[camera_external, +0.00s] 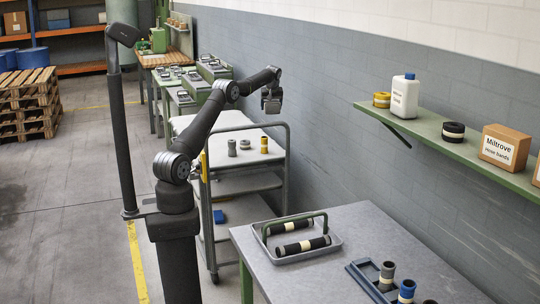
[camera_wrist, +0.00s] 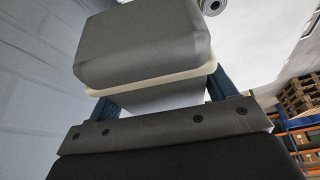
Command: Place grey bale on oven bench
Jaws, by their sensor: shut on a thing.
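My gripper (camera_external: 270,90) is raised in the air beyond the cart, near the grey wall. In the wrist view its two dark blue fingers (camera_wrist: 158,92) are shut on the grey bale (camera_wrist: 145,45), one on each side. The bale is a rounded grey block with a cream band around it. In the external view the bale (camera_external: 271,104) is small and hangs clear of any surface. No bench carries a readable oven label, so I cannot tell which is the oven bench; a wood-topped bench (camera_external: 163,60) stands at the back.
Green benches with grey-green machines (camera_external: 195,88) line the wall. A cart (camera_external: 222,158) holds several small spools. In front is a grey-topped bench (camera_external: 350,235) with a handled tray (camera_external: 318,252) and a blue rack (camera_external: 366,280). A green wall shelf (camera_external: 440,143) juts out right. Pallets (camera_external: 30,105) stand left.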

